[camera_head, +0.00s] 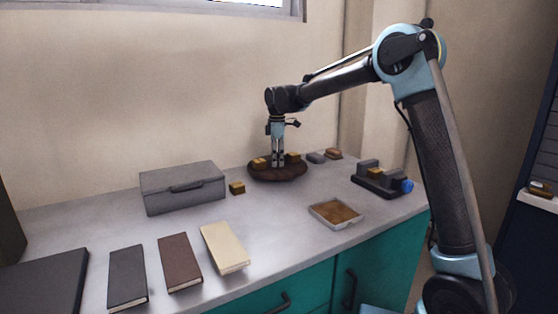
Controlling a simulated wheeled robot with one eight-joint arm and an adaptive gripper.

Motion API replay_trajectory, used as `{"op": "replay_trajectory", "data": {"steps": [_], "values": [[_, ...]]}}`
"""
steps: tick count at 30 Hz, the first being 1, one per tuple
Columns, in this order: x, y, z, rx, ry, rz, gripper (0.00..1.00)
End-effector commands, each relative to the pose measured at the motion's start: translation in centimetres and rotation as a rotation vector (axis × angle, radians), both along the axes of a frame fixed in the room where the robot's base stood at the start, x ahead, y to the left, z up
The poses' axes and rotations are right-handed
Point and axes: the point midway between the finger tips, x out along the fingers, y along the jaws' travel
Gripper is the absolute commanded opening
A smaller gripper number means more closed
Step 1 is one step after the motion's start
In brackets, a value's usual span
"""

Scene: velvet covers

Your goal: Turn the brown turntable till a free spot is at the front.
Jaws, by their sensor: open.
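The brown turntable (279,176) is a low round disc near the back of the grey counter. One yellow-brown block (259,163) sits on its left side and another yellow-brown block (293,157) on its right side. My gripper (278,164) points straight down over the turntable, between the two blocks. Its fingertips are low, at or just above the disc; I cannot tell whether they touch it. The front part of the disc looks bare. My gripper hides some of the disc's middle and back.
A grey box (183,188) and a loose yellow block (237,188) stand left of the turntable. A shallow tray (336,213) lies at front right, a dark fixture (380,180) behind it. Black, brown and cream books (224,247) lie at the front left. Small pieces (333,153) lie behind right.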

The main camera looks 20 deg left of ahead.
Motion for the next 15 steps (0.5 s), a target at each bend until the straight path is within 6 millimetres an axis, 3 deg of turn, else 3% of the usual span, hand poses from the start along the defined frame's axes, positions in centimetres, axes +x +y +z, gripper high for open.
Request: {"op": "replay_trajectory", "data": {"steps": [5, 15], "values": [[0.0, 0.0, 1.3, 0.0, 0.0, 0.0, 0.48], [0.0, 0.0, 7.6, 0.0, 0.001, 0.0, 0.48]]}}
